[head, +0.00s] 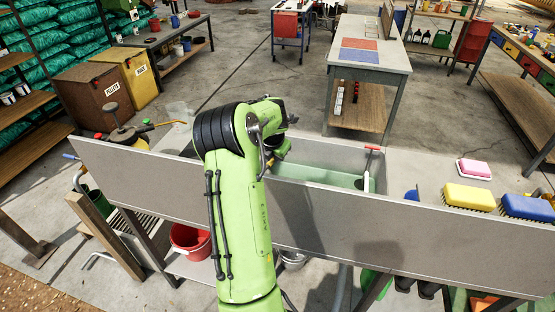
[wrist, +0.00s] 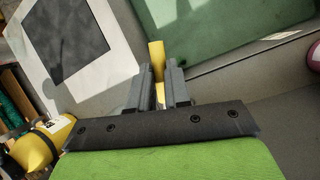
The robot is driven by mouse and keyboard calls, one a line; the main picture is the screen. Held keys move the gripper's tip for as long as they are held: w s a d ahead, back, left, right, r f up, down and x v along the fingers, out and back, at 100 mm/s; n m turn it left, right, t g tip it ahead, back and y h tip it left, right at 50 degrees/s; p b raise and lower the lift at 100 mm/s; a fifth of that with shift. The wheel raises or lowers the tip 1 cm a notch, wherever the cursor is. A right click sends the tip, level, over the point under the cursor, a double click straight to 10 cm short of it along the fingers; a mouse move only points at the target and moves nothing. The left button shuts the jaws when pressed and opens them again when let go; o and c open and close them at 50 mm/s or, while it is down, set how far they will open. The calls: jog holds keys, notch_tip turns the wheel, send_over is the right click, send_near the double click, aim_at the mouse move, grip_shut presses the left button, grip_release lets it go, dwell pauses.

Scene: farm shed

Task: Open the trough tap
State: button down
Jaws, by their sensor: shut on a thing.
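The trough (head: 330,163) is a long grey basin with pale green water in it. My gripper (head: 272,160) is over its left part, mostly hidden behind my own arm in the head view. In the wrist view my gripper (wrist: 160,88) is shut on a yellow bar (wrist: 157,54), which sticks out beyond the fingertips. The bar looks like the tap's lever, but the tap body and spout are hidden, so I cannot tell how far it is turned. The green basin also shows in the wrist view (wrist: 225,25).
A red-topped handle (head: 373,149) stands at the trough's right end. Pink (head: 474,169), yellow (head: 468,196) and blue (head: 527,207) brushes lie on the right ledge. A sprayer (head: 122,132) stands at left. A red bucket (head: 190,240) is below.

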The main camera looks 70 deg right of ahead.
jog(key=shift+w+d+n, duration=0.1)
jog(key=shift+w+n, duration=0.15)
jog(key=shift+n, duration=0.15)
jog(key=shift+w+t, duration=0.1)
jog(key=shift+t, duration=0.2)
jog(key=c, duration=1.1)
grip_release()
jog(key=v, duration=1.5)
jog(key=shift+r+b, duration=0.35)
jog(key=shift+r, duration=0.05)
